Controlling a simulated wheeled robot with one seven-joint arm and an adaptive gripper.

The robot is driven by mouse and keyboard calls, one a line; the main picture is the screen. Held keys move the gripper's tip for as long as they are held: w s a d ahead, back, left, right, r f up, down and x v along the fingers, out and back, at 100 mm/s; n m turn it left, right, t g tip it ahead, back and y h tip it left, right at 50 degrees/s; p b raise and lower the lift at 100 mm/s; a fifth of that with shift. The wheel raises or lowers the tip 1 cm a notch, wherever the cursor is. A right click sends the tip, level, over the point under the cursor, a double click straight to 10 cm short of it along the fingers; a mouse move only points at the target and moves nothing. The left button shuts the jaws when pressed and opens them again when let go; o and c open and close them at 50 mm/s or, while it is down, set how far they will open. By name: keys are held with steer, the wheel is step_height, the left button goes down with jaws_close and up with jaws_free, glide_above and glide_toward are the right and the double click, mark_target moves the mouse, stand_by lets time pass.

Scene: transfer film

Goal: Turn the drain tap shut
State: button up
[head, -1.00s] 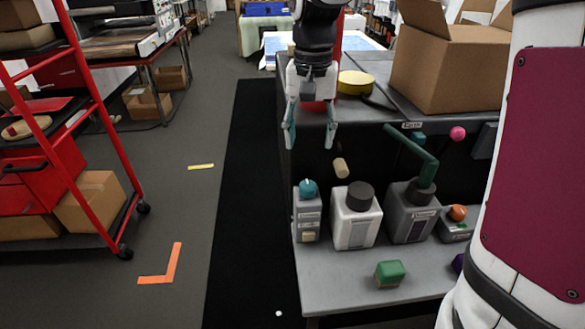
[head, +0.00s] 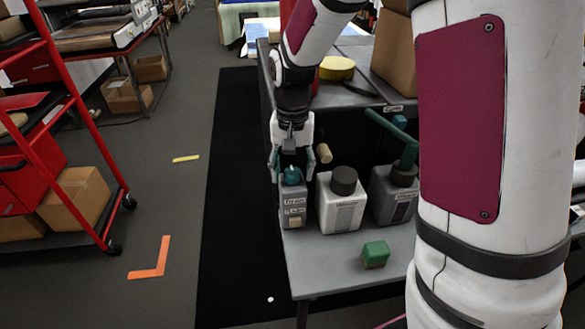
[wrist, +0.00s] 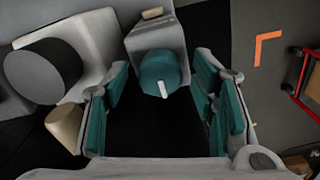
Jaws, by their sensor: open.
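A teal round knob (head: 291,176) with a white pointer mark sits on top of a small grey box (head: 293,204) at the left end of the lower shelf. The box has labels too small to read surely; I take its knob as the drain tap. My gripper (head: 291,168) points down over it, open, with a finger on either side of the knob in the head view. In the wrist view the knob (wrist: 160,74) lies between the open teal-padded fingertips (wrist: 160,88), with visible gaps on both sides. Contact is not visible.
A white jug (head: 341,204) with a dark cap stands just right of the box, a grey jug (head: 392,200) beyond it. A tan peg handle (head: 323,153) sticks out close to my gripper's right. A green block (head: 375,254) lies on the shelf front. Dark floor at left is clear.

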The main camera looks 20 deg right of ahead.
steer(key=c, duration=1.1)
steer(key=shift+c, duration=0.2)
steer(key=shift+n, duration=0.3)
steer(key=n+p, duration=0.1)
steer(key=n, duration=0.2)
steer(key=shift+n, duration=0.3)
steer(key=n+p, duration=0.1)
steer(key=n, duration=0.3)
steer(key=shift+n+p, duration=0.3)
steer(key=n+p, duration=0.1)
steer(key=n, duration=0.3)
steer(key=shift+n, duration=0.3)
steer(key=shift+n+p, duration=0.9)
steer(key=shift+n, duration=1.3)
